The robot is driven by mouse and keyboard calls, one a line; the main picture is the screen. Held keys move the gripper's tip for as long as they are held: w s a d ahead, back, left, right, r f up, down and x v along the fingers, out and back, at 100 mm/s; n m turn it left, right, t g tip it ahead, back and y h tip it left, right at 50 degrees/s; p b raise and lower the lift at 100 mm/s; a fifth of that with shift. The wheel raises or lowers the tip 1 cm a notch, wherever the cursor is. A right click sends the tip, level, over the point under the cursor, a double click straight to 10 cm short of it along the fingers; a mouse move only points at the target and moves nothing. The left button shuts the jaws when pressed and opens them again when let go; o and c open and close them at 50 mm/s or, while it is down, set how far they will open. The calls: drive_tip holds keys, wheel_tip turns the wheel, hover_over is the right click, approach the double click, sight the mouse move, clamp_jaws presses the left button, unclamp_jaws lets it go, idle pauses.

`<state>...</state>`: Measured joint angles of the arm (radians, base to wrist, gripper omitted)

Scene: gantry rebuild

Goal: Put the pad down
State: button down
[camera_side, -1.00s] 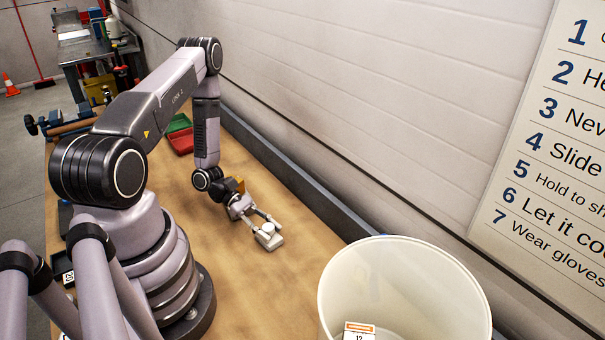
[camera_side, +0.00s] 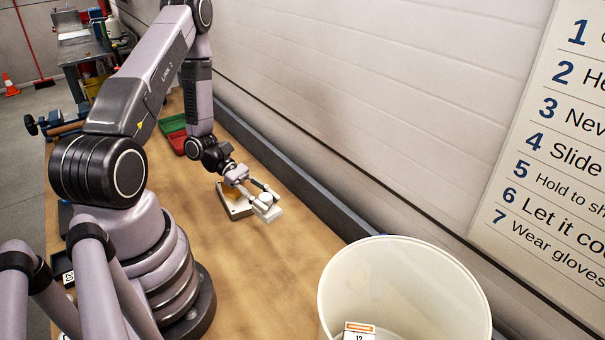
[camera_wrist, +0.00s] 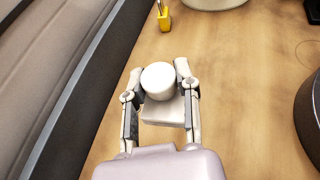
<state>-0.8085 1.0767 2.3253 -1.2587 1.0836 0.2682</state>
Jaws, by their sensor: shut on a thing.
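The pad is a white block with a round knob on top. In the side view the pad (camera_side: 268,212) is near the middle of the bench, towards the wall. In the wrist view its knob and square body (camera_wrist: 163,110) sit between my fingers. My gripper (camera_side: 262,199) is shut on the pad, with one finger on each side, as the wrist view also shows at the fingertips (camera_wrist: 159,75). Whether the pad's underside touches anything is hidden.
A large white bin (camera_side: 405,285) stands at the front right. Red and green trays (camera_side: 177,142) lie further back. A dark rail (camera_side: 310,195) runs along the wall.

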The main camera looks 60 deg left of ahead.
sight(265, 196)
wheel_tip(265, 196, up, 15)
drive_tip(key=s+f+m+g, duration=0.2)
drive_tip(key=s+m+g, duration=0.9)
drive_tip(key=s+g, duration=0.15)
drive_tip(key=s+a+m+g+y, duration=0.6)
drive_tip(key=a+m+y, duration=0.6)
drive_tip(key=a+y, duration=0.1)
drive_tip(key=w+a+r+m+t+y, duration=0.2)
drive_tip(key=w+a+m+t+y, duration=0.8)
drive_tip(key=w+a+m+y, duration=0.3)
wheel_tip(265, 196, down, 11)
drive_tip(key=w+d+m, duration=0.1)
drive_tip(key=w+a+f, duration=0.2)
drive_tip(key=a+f, duration=0.1)
drive_tip(key=w+a+f, duration=0.3)
drive_tip(key=a, duration=0.1)
drive_tip(key=w+a+f, duration=0.3)
drive_tip(key=shift+a, duration=0.15)
drive_tip(key=shift+w+a+f, duration=0.25)
drive_tip(key=shift+f, duration=1.6)
